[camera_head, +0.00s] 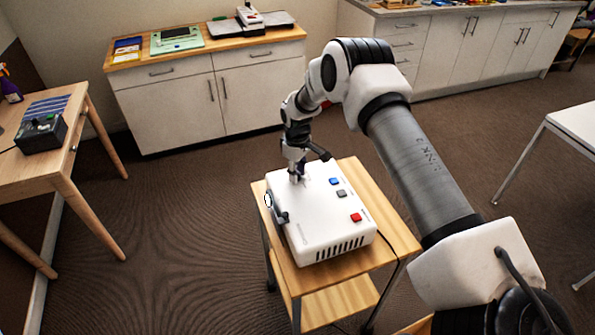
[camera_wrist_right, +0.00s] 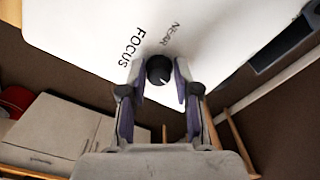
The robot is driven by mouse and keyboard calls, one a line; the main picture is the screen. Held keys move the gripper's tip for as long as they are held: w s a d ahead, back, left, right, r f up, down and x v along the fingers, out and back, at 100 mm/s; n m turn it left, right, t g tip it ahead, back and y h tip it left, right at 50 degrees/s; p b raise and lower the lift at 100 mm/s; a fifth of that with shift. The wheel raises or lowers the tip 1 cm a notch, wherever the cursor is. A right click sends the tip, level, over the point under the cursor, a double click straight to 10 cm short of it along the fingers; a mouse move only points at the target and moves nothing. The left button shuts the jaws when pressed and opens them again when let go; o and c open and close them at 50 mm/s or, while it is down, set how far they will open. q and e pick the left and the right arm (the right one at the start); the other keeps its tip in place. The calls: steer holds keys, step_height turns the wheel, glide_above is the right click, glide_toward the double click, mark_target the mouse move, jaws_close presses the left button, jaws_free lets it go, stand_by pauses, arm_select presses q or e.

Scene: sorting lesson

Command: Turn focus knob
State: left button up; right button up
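The white projector-like box (camera_head: 325,222) lies on a small wooden cart. Its top carries blue, grey and red buttons. In the right wrist view the black focus knob (camera_wrist_right: 159,70) has a white pointer line, with the printed words FOCUS and NEAR beside it. My right gripper (camera_head: 298,175) reaches down to the far left part of the box top and hides the knob in the head view. In the wrist view the right gripper (camera_wrist_right: 159,74) has one finger on each side of the knob, with a narrow gap visible at each side. My left gripper is out of view.
The cart top (camera_head: 378,200) has a narrow bare margin around the box. A dark lens part (camera_head: 279,212) sticks out at the box's left side. A wooden table (camera_head: 62,135) stands at left, cabinets (camera_head: 170,105) behind, and a white table (camera_head: 575,125) at right.

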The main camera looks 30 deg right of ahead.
steer(key=shift+o, duration=1.3)
steer(key=shift+f, duration=0.2)
steer(key=shift+w, duration=0.2)
step_height(320, 180, up, 12)
steer(key=shift+a+f, duration=0.1)
